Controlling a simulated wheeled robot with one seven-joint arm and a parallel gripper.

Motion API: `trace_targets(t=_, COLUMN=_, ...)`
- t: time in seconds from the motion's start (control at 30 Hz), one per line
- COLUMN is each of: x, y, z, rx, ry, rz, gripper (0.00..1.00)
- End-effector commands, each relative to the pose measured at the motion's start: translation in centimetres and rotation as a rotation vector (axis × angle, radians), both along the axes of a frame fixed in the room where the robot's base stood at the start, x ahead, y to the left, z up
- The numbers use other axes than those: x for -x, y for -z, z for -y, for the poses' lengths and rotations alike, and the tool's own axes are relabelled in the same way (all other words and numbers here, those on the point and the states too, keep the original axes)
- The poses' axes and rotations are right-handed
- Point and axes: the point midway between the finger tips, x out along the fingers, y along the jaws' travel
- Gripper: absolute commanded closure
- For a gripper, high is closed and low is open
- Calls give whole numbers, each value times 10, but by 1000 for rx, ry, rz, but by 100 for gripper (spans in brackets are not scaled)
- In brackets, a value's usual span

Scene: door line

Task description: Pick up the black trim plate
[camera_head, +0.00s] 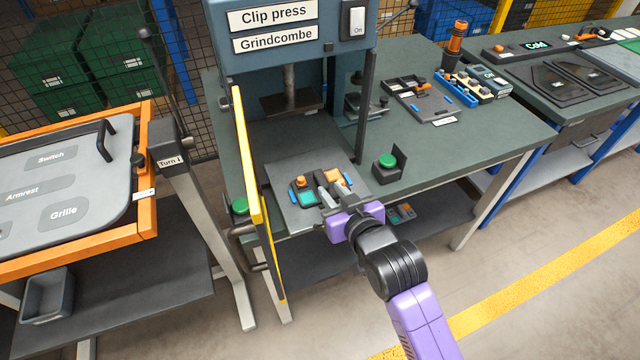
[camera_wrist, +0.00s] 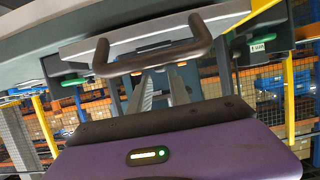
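A grey bed plate (camera_head: 289,212) lies at the front of the clip press (camera_head: 290,40). Small orange, teal and blue pieces sit on it around a dark part, partly hidden by my gripper. I cannot tell for sure whether this dark part is the black trim plate. My gripper (camera_head: 328,191) is over the front right of the bed among these pieces, its fingers apart. In the wrist view my two grey fingers (camera_wrist: 160,92) also stand apart with nothing seen between them. A dark bar handle (camera_wrist: 155,58) crosses the view by the fingers.
A yellow guard (camera_head: 248,165) stands left of the bed. A green button box (camera_head: 388,167) and a black parts tray (camera_head: 415,88) stand to the right on the bench. Dark panels (camera_head: 570,80) lie on the far bench. An orange-framed rack (camera_head: 145,200) is at left.

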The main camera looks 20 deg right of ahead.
Motion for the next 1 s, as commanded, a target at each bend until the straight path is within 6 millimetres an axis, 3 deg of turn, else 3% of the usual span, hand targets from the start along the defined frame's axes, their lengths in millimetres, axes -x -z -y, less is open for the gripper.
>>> trace_targets(t=0.6, x=-63, y=22, z=-2, rx=0, ry=0, rz=4, gripper=76)
trace_targets(t=0.9, x=-66, y=24, z=-2, rx=0, ry=0, rz=4, gripper=76)
trace_targets(t=1.0, x=-66, y=24, z=-2, rx=0, ry=0, rz=4, gripper=96)
